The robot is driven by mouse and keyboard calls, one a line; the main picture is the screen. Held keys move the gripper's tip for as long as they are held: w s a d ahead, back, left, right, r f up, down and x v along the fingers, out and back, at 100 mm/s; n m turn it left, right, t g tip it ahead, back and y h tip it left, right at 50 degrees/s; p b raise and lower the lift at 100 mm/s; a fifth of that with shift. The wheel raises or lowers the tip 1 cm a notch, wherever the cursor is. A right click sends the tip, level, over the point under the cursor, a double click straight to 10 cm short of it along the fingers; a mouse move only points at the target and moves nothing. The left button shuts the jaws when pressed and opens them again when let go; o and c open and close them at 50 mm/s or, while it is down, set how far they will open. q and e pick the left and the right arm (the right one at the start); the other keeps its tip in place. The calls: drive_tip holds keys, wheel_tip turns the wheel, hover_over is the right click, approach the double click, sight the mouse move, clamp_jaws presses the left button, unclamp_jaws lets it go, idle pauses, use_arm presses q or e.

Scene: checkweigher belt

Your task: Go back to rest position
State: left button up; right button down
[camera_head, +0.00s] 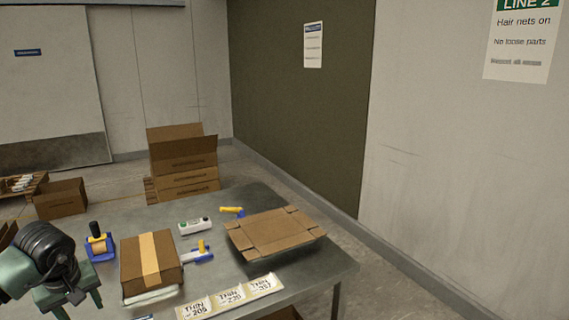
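My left gripper (80,306) is at the lower left, over the near left part of the grey table (322,268). Its green fingers stand apart and I see nothing between them. Part of it is cut off by the bottom edge. My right gripper is not in view. A closed carton (134,261) with a tan tape strip lies on the table to the right of my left gripper, apart from it, on top of something pale.
A tape dispenser (100,243), a small white device (194,226), a blue-yellow tool (197,255), a flattened carton (275,232) and a label strip (230,297) lie on the table. Stacked cartons (183,165) stand behind it. Floor to the right is clear.

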use_arm(q)
drive_tip(key=w+d+f+n+t+h, duration=0.1)
drive_tip(key=d+f+n+h, duration=0.55)
drive_tip(key=d+f, duration=0.35)
drive_tip(key=w+d+f+n+h, duration=0.2)
drive_tip(key=d+f+n+h, duration=0.45)
drive_tip(key=d, duration=0.55)
wheel_tip(320, 180, down, 10)
drive_tip(key=n+t+y, duration=0.1)
drive_tip(key=n+t, duration=0.5)
drive_tip(key=n, duration=1)
drive_tip(key=s+a+f+n+g+y, duration=0.1)
drive_tip(key=s+a+f+n+y, duration=0.25)
drive_tip(key=s+f+n, duration=0.75)
drive_tip(key=s+a+f+n+g+y, duration=0.15)
drive_tip(key=s+f+n+y, duration=0.35)
drive_tip(key=s+f+n, duration=0.6)
drive_tip(key=s+d+f+n+g, duration=0.1)
drive_tip(key=s+f+n+g, duration=0.1)
drive_tip(key=s, duration=0.7)
drive_tip(key=s+d+f+n+g+y, duration=0.1)
drive_tip(key=s+f+n, duration=0.3)
drive_tip(key=s, duration=0.5)
drive_tip(key=s+d+f+n+g, duration=0.2)
drive_tip(key=s+f, duration=0.4)
drive_tip(key=s, duration=0.3)
drive_tip(key=shift+f+n+g, duration=0.25)
drive_tip(key=shift+n+g, duration=0.45)
drive_tip(key=shift+g, duration=0.15)
